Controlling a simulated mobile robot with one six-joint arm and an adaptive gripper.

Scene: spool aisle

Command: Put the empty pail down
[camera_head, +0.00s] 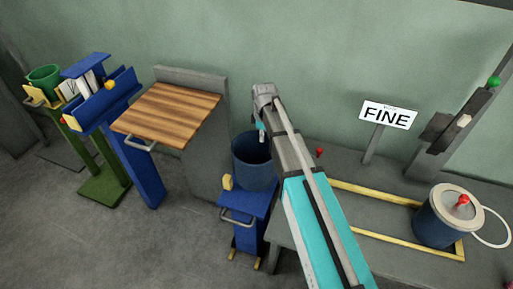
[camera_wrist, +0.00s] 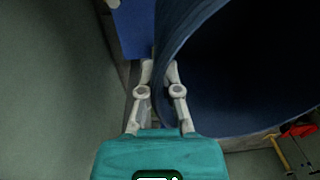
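The empty pail is an open blue pail (camera_head: 254,172) in the middle of the head view, upright over a small blue stand (camera_head: 243,206). I cannot tell whether its base touches the stand. My gripper (camera_head: 262,136) is at the pail's far rim, with the arm reaching over from the right. In the wrist view my gripper (camera_wrist: 159,72) has one finger on each side of the pail wall and is shut on it. The pail (camera_wrist: 245,75) fills the upper right there, and its visible inside looks bare. Part of the pail is hidden behind my arm.
A wooden-topped table (camera_head: 172,110) stands left of the stand. Blue (camera_head: 105,105) and green (camera_head: 100,185) stands are farther left, with a green pail (camera_head: 44,77).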

